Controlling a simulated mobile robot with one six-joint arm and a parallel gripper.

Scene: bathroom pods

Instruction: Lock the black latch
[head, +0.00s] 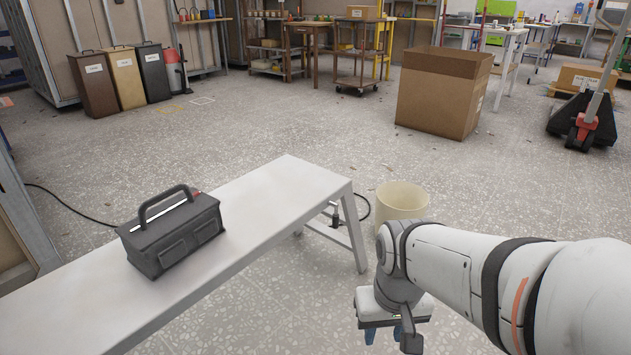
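I cannot make out a black latch for certain in the head view. A dark grey toolbox (172,240) with a raised handle stands on the white bench (275,205) at the left, and no latch can be picked out on it. My gripper (385,334) hangs low at the bottom centre, right of the bench and well away from the toolbox. It points down over the floor. Its blue finger parts show only partly under the pale body, so its opening is unclear. I see nothing held in it.
A cream bin (401,202) stands on the floor just beyond my gripper. A large cardboard box (442,92) and a pallet jack (588,112) are farther back. Several lidded bins (127,77) stand at the back left. The speckled floor between is mostly clear; a black cable lies near the bench.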

